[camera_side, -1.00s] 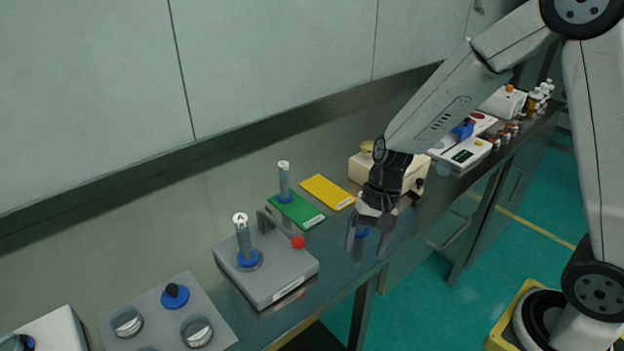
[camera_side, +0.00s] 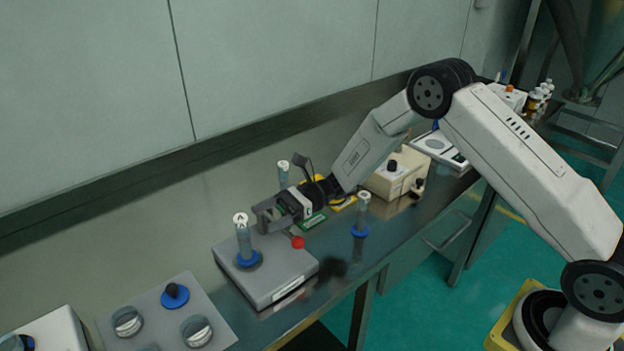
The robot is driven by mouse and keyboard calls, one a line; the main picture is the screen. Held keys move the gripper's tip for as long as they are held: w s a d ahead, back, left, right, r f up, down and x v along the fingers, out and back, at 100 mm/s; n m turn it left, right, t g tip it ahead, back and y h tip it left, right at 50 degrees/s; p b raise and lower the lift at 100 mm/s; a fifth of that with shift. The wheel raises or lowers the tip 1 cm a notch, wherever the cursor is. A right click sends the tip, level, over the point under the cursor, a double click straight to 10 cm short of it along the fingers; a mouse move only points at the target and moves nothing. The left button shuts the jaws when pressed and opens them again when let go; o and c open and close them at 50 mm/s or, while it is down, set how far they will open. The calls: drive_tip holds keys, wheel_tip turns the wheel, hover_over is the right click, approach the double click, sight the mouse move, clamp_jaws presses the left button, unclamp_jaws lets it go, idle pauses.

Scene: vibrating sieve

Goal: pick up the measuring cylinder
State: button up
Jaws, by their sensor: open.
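Three clear cylinders with blue bases and pale tops are in view. One, marked A (camera_side: 244,242), stands upright on a grey box (camera_side: 273,287). Another (camera_side: 362,214) stands upright on the bare bench near its front edge. The third (camera_side: 283,174) stands behind my gripper; its lower part is hidden. My gripper (camera_side: 262,218) is open, lies nearly level and points left, with its fingertips close to the right of cylinder A. I cannot tell if they touch it. The views do not show which cylinder is the measuring cylinder.
A red knob (camera_side: 298,242) sits on the grey box below my gripper. A green mat (camera_side: 313,221) and a yellow mat lie partly hidden under my arm. A beige box (camera_side: 396,178) stands right. A panel with round fittings (camera_side: 165,310) lies front left.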

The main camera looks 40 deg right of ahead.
sight(244, 239)
drive_tip(key=shift+w+a, duration=0.2)
drive_tip(key=shift+a, duration=0.45)
drive_tip(key=shift+w+a, duration=0.15)
drive_tip(key=shift+a, duration=0.5)
drive_tip(key=shift+w+a, duration=0.2)
drive_tip(key=shift+a, duration=2.4)
clamp_jaws()
